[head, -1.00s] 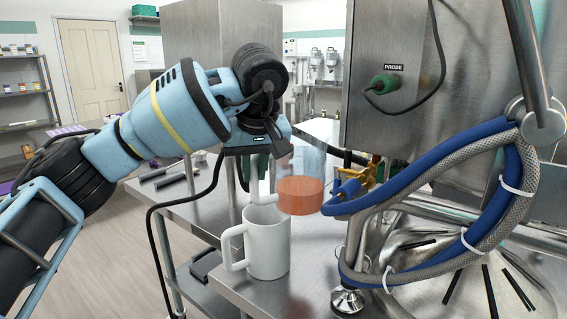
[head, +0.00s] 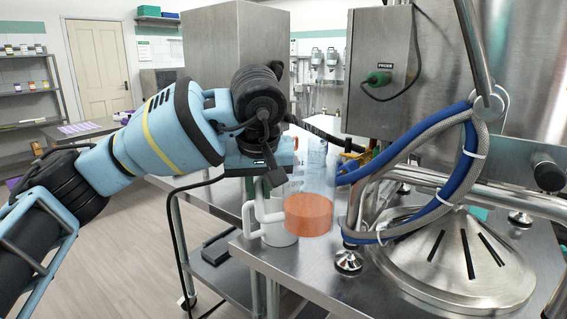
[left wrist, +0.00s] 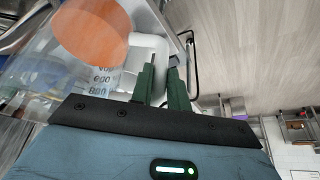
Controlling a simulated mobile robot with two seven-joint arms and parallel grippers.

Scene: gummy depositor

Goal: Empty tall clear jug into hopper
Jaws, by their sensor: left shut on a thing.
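The tall clear jug (head: 308,215) is upright in the head view, with orange liquid in its bottom part. It appears in front of the bench's left corner. My left gripper (head: 275,183) is at the jug's left side, shut on its pale handle; the exact contact is partly hidden. In the left wrist view, the jug (left wrist: 92,30) with its printed scale fills the upper left, beside the dark green fingers (left wrist: 163,75). I cannot pick out the hopper's opening in these views. My right gripper is not in view.
A slotted steel cone (head: 455,265), blue and grey hoses (head: 425,150) and steel pipes crowd the right side. A steel box with a green probe plug (head: 378,78) is above. The bench front (head: 340,285) is bare.

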